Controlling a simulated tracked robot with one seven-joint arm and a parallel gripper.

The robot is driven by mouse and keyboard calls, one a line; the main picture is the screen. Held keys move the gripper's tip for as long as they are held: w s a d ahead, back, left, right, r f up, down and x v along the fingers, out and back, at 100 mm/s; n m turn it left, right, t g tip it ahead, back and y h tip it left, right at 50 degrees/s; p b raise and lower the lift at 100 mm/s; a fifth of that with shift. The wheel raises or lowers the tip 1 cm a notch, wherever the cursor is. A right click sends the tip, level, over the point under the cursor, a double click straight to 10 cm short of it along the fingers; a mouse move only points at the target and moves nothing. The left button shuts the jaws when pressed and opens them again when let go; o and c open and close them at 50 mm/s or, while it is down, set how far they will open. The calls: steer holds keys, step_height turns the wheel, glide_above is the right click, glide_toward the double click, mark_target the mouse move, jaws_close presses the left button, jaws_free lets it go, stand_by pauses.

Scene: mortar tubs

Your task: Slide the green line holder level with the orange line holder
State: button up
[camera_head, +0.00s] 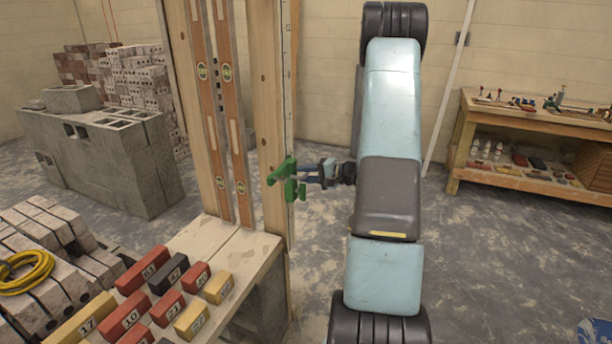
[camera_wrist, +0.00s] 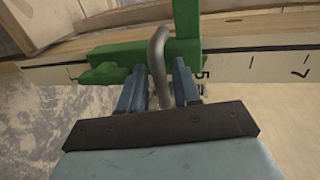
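The green line holder (camera_head: 284,178) sits on the edge of an upright wooden post (camera_head: 272,120), at about mid-height in the head view. In the wrist view the green line holder (camera_wrist: 187,30) lies across a white numbered scale (camera_wrist: 265,66), with the figures 5 and 7 legible. A bent grey rod (camera_wrist: 157,55) stands out in front of it. My gripper (camera_head: 312,171) reaches the holder from the right. In the wrist view my gripper's (camera_wrist: 160,80) blue fingers straddle the rod, with narrow gaps showing on both sides. I see no orange line holder in either view.
Two long spirit levels (camera_head: 203,72) lean beside the post. Numbered red, yellow and dark blocks (camera_head: 130,318) lie on a low bench at the front left. Concrete blocks (camera_head: 100,150) stand behind. A wooden workbench (camera_head: 540,125) is at the right. Open floor lies between.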

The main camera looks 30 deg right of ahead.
jaws_close()
stand_by(0.3)
